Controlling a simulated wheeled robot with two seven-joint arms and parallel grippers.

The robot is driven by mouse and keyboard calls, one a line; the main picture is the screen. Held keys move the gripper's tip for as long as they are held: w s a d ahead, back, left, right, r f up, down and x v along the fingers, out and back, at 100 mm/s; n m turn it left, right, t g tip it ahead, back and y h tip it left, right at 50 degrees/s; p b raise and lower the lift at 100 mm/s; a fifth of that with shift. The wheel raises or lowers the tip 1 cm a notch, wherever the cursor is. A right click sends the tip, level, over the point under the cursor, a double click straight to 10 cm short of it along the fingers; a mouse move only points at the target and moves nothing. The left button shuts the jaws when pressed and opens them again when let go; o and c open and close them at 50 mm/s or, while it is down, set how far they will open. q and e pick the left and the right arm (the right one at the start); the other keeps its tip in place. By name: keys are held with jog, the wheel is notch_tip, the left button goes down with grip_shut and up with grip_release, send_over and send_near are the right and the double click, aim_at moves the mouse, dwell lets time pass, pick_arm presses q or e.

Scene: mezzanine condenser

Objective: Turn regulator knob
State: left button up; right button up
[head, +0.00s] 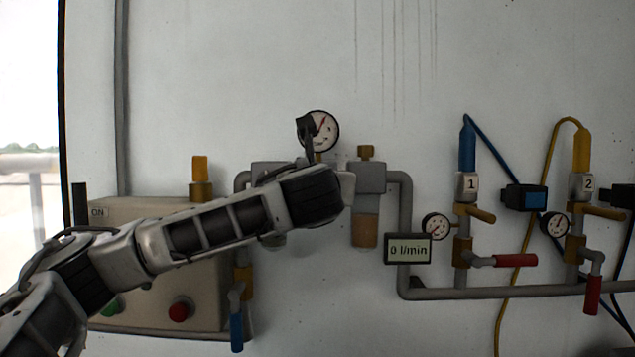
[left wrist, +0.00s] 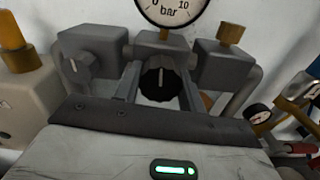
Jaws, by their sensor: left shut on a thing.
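The black regulator knob (left wrist: 160,82) is in the left wrist view, with a pale line on its face standing about upright. My left gripper (left wrist: 158,78) is shut on the knob, one finger on each side. A round pressure gauge marked bar (left wrist: 172,8) sits just above the knob; it also shows in the head view (head: 321,131), its face partly covered by a dark part of my wrist. In the head view my left arm reaches in from the left and hides the knob and my fingers. My right gripper is not in view.
A control box (head: 145,250) with a red button is at left. Right of the regulator are a flow display reading 0 l/min (head: 407,249), grey pipes, small gauges, red-handled valves (head: 515,261) and blue and yellow hoses.

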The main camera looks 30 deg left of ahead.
pick_arm(q)
jog(key=n+b, duration=0.1)
jog(key=n, duration=0.3)
jog(key=shift+f+n, duration=0.1)
jog(key=shift+n, duration=0.3)
jog(key=n, duration=0.3)
jog(key=shift+d+n, duration=0.1)
jog(key=shift+n, duration=0.3)
jog(key=n+b, duration=0.1)
jog(key=n, duration=0.3)
jog(key=n+b, duration=0.1)
jog(key=n, duration=0.6)
jog(key=shift+w+n+b, duration=0.1)
jog(key=shift+n+b, duration=0.2)
jog(key=shift+b, duration=0.05)
jog(key=n, duration=0.3)
jog(key=shift+n+b, duration=0.3)
jog(key=shift+n, duration=0.1)
jog(key=n, duration=0.3)
jog(key=shift+n, duration=0.3)
jog(key=n+b, duration=0.1)
jog(key=n, duration=0.3)
jog(key=shift+n, duration=0.4)
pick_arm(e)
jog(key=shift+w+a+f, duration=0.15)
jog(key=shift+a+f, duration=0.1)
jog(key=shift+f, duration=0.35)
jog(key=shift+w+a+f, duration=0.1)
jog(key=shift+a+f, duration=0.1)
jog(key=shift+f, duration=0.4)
